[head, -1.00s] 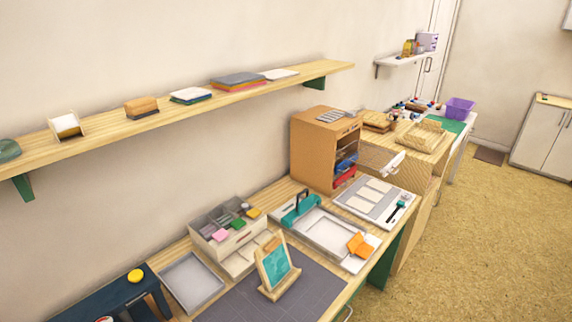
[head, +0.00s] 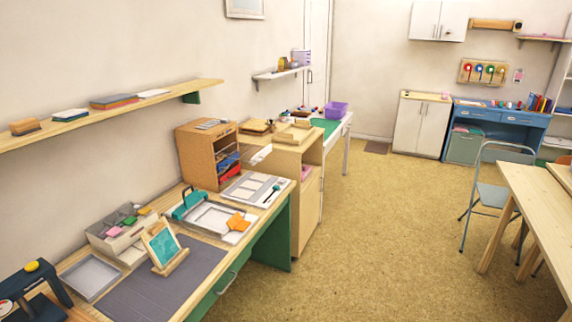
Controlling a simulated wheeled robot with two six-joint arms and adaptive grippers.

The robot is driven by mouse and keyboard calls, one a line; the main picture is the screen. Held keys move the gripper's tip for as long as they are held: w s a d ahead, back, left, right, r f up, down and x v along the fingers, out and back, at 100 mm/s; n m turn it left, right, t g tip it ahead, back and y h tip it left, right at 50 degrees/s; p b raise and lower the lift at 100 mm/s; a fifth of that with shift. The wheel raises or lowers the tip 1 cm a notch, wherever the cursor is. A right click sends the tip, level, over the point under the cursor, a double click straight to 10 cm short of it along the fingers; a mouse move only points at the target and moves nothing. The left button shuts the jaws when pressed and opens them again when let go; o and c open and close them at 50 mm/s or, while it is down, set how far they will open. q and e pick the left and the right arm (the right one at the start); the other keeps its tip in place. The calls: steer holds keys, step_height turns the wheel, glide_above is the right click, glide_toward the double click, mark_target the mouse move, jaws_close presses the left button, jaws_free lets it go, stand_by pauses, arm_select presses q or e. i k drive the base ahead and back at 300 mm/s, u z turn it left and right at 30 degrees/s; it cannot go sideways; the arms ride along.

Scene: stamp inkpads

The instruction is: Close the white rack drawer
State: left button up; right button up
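The white rack (head: 112,240) stands on the left part of the long wooden workbench. Pink, green and orange pads lie in its top. A low white part, which looks like its drawer (head: 134,253), juts out at the front beneath the top section. The framed teal card on a wooden stand (head: 162,243) partly hides the drawer, so how far it is out is hard to tell. Neither of my grippers is in view.
A grey tray (head: 91,277) lies left of the rack, and a dark mat (head: 160,287) lies in front. A teal-handled trimmer (head: 187,203) and wooden cubby (head: 207,155) stand farther along. Open floor (head: 370,230) lies between the bench and a folding chair (head: 492,195).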

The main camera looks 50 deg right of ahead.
mark_target(260, 156)
steer(key=z, duration=1.35)
steer(key=i, duration=1.15)
steer(key=u, duration=0.05)
steer(key=k, duration=0.55)
steer(key=z, duration=0.55)
steer(key=i, duration=1.3)
steer(key=z, duration=0.55)
